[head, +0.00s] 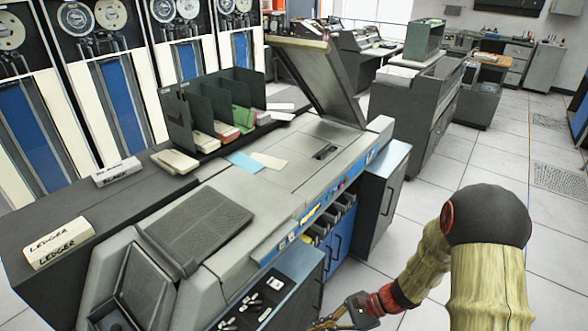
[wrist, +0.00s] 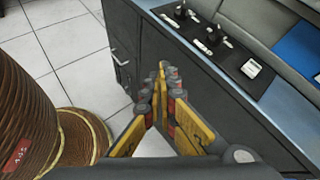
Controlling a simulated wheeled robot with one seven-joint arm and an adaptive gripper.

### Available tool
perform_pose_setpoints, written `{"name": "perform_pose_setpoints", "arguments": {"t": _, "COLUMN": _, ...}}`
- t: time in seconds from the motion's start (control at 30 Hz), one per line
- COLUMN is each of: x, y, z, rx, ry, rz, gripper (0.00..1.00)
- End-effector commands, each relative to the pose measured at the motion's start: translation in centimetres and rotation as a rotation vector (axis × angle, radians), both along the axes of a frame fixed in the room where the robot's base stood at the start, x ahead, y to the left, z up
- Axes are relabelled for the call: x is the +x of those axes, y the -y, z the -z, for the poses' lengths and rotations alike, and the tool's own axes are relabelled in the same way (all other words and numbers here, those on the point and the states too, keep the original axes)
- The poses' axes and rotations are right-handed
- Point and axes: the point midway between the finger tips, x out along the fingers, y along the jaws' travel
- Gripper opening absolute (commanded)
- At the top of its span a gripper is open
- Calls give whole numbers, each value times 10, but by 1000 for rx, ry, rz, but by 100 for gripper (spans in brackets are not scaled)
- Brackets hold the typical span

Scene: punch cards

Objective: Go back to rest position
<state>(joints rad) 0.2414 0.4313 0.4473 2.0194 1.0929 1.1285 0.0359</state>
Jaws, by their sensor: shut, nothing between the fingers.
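My gripper (wrist: 162,70) has yellow fingers that meet at the tips, shut and empty in the wrist view. It hangs in front of the side of the grey and blue card machine (wrist: 200,60), apart from any card. In the head view my arm comes in from the right, and my gripper (head: 322,323) is at the bottom edge, partly cut off, near the machine's front control panel (head: 262,295).
A card rack (head: 215,105) with cards in several slots stands on the machine. Boxes marked LEDGER (head: 58,242) and BLANK (head: 117,171) lie on the left counter. Tape cabinets (head: 120,90) line the back.

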Motion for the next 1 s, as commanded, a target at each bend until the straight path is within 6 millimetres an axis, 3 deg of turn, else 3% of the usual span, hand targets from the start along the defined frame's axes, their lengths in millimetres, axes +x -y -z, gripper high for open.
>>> {"name": "perform_pose_setpoints", "arguments": {"t": 0.1, "x": -30, "y": 16, "z": -31, "rx": -123, "ry": 119, "rz": -196, "gripper": 0}}
{"name": "perform_pose_setpoints", "arguments": {"t": 0.3, "x": -66, "y": 52, "z": -74, "rx": -327, "ry": 309, "rz": -473, "gripper": 0}}
{"name": "perform_pose_setpoints", "arguments": {"t": 0.7, "x": -98, "y": 119, "z": -166, "rx": -739, "ry": 682, "rz": -860, "gripper": 0}}
{"name": "perform_pose_setpoints", "arguments": {"t": 1.0, "x": -116, "y": 140, "z": -245, "rx": -1005, "ry": 943, "rz": -968, "gripper": 0}}
